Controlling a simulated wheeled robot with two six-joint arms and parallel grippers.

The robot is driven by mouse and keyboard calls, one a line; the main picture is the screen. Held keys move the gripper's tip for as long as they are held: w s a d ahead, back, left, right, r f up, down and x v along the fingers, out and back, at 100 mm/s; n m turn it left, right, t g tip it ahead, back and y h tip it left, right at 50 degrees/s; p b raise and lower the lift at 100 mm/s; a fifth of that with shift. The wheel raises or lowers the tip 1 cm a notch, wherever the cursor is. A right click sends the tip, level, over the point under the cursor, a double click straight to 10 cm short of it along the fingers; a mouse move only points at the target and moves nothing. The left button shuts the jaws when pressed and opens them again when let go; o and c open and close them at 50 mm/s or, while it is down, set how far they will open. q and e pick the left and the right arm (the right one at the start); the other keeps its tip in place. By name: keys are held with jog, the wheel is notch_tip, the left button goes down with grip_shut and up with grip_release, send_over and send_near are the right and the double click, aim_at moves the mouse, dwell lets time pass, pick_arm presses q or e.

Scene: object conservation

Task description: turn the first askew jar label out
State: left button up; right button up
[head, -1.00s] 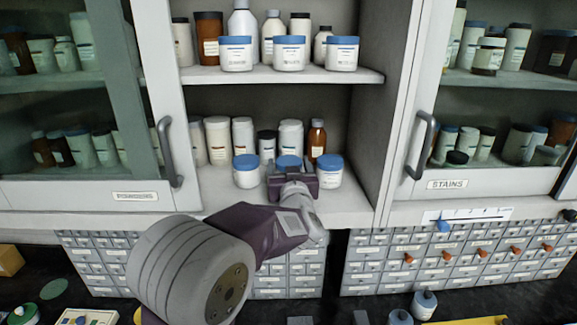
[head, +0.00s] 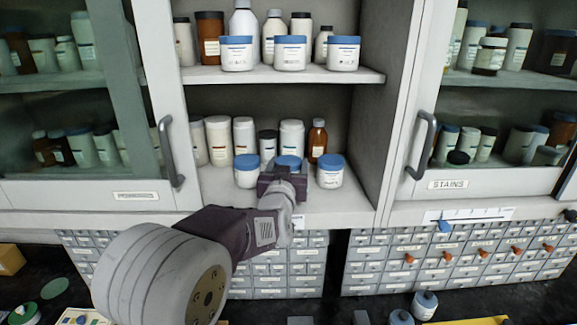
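The open middle cabinet holds three blue-lidded white jars at the front of its lower shelf. The left jar (head: 246,178) and the right jar (head: 330,178) show white fronts with small print. The middle jar shows mainly its blue lid (head: 288,161); its body and label are hidden behind my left gripper (head: 282,179). That gripper is right up at the middle jar, reaching in from the front. Its fingertips are hidden, so I cannot tell whether they touch the jar. My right gripper does not show.
Bottles, including a brown one (head: 317,141), stand behind the jars. Three more blue-lidded jars (head: 290,56) stand on the upper shelf (head: 220,76), labels facing out. Glass doors with grey handles (head: 171,153) flank the opening. Small drawers (head: 290,270) lie below.

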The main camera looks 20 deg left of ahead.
pick_arm(q)
jog(key=shift+o, duration=0.3)
jog(key=shift+d, duration=0.15)
jog(key=shift+f+m+h, duration=0.1)
jog(key=shift+m+h, duration=0.3)
jog(key=shift+h, duration=0.2)
jog(key=o, duration=0.6)
jog(key=shift+c, duration=0.2)
jog(key=shift+s, duration=0.1)
